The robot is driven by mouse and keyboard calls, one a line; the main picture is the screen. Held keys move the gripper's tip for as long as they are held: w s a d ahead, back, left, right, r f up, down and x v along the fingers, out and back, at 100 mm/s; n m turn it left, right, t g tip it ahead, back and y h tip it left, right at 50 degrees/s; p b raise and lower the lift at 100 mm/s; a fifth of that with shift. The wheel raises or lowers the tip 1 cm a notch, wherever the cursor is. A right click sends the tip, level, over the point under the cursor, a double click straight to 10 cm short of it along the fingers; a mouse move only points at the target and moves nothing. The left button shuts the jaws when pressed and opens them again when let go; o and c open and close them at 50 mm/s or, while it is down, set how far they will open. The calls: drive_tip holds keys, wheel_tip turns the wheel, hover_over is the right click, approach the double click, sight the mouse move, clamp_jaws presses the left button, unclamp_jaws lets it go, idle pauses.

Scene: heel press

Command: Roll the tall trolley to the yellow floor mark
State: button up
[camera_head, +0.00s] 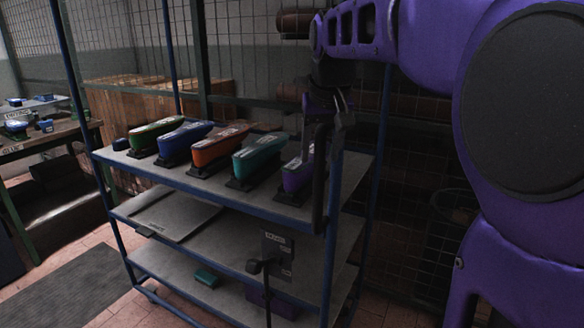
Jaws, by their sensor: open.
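My gripper (322,122) is open at the top of this bar, beside the blue post. The dark fingers overlap the bar in the picture, so I cannot tell whether they touch it or are around it. The yellow floor mark is not visible in this view.
Heel-shaped blocks stand on the top shelf, among them a green one (157,133) and an orange one (218,147). A workbench (45,137) is at the left, with a grey mat (75,290) on the tiled floor. Wooden crates (150,97) and wire fencing are behind.

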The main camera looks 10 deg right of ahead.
drive_tip(key=shift+b+x, duration=0.45)
drive_tip(key=shift+x, duration=0.45)
clamp_jaws()
idle(0.9)
